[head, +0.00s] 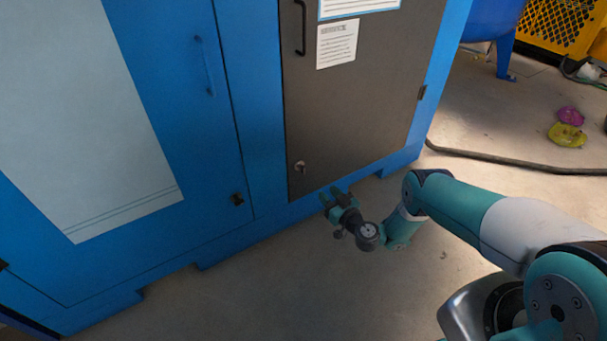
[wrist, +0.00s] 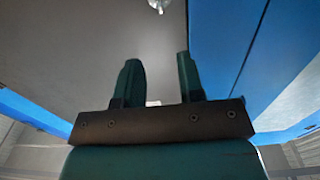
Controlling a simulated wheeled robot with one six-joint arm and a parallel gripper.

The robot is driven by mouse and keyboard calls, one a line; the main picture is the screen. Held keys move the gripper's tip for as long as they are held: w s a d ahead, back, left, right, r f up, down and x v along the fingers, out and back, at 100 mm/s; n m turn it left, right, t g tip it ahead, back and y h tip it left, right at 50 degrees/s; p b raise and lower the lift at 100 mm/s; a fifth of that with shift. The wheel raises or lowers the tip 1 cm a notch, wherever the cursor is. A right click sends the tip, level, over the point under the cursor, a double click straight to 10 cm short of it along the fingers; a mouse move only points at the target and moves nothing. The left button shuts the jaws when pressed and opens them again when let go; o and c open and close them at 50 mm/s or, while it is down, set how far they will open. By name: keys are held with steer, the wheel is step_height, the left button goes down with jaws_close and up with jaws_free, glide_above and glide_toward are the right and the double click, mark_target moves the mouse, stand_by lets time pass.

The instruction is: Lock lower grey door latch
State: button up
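The lower latch (head: 300,167) is a small metallic fitting near the bottom left corner of the dark grey door (head: 350,105). In the wrist view the latch (wrist: 158,5) shows at the top edge, partly cut off, roughly in line with the gap between my fingers. My gripper (head: 329,194) is below and slightly right of the latch in the head view, near the door's bottom edge and apart from the latch. In the wrist view my gripper (wrist: 158,62) has its two teal fingers spread with nothing between them. The latch's exact turn is too small to tell.
A blue cabinet (head: 262,150) frames the grey door, with a blue door (head: 180,90) and its black latch (head: 237,199) to the left. A black handle (head: 300,28) is higher on the grey door. A dark hose (head: 520,163) lies at right. The floor in front is clear.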

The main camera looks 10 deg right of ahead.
mark_target(303, 167)
steer(key=b+x, duration=0.6)
steer(key=b, duration=0.8)
steer(key=shift+f+b, duration=0.4)
steer(key=shift+f, duration=0.05)
steer(key=b, duration=0.2)
steer(key=shift+w+a+b, duration=0.1)
steer(key=shift+w+b, duration=0.1)
steer(key=shift+b, duration=0.15)
steer(key=shift+r+b+x, duration=0.2)
steer(key=shift+b+x, duration=0.35)
steer(key=shift+x, duration=1.6)
steer(key=shift+r+b+x, duration=0.2)
steer(key=shift+b+x, duration=0.3)
steer(key=shift+x, duration=1.65)
jaws_close()
